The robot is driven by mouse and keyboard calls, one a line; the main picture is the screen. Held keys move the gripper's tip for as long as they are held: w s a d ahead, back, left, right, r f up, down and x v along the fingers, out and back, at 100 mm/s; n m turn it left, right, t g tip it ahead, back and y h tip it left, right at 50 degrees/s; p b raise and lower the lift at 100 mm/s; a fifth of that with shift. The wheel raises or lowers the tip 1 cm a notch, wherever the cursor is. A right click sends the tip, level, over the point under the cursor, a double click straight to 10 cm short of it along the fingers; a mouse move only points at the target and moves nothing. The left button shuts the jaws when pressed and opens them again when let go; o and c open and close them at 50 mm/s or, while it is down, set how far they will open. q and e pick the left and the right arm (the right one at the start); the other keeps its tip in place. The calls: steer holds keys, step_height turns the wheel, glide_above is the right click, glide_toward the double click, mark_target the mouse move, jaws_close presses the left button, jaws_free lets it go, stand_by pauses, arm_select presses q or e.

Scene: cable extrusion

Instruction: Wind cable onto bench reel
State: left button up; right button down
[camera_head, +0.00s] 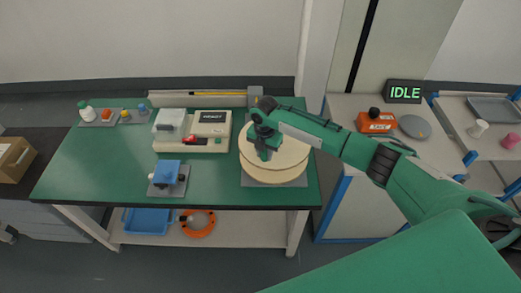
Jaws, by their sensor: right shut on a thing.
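The bench reel (285,172) is a large pale disc on a grey base plate at the right end of the green bench (95,165). My right arm reaches over it from the right. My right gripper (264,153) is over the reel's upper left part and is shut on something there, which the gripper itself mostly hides. The cable cannot be made out on the reel. A beige machine (211,131) with a small "READY" display stands left of the reel. My left gripper is not in view.
A blue-topped device (167,173) sits at the bench front, and small bottles (86,110) stand back left. An orange coil (198,222) and a blue bin (147,221) lie on the lower shelf. An "IDLE" sign (404,92) and an orange box (377,122) stand on the right cabinet.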

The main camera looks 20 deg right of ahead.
steer(key=shift+s+d+n, duration=0.55)
steer(key=shift+d+n, duration=0.3)
steer(key=shift+n, duration=0.25)
steer(key=c, duration=1.1)
jaws_free()
steer(key=shift+c, duration=0.2)
step_height(320, 180, up, 14)
steer(key=b, duration=0.3)
steer(key=shift+b, duration=0.3)
steer(key=shift+f, duration=0.1)
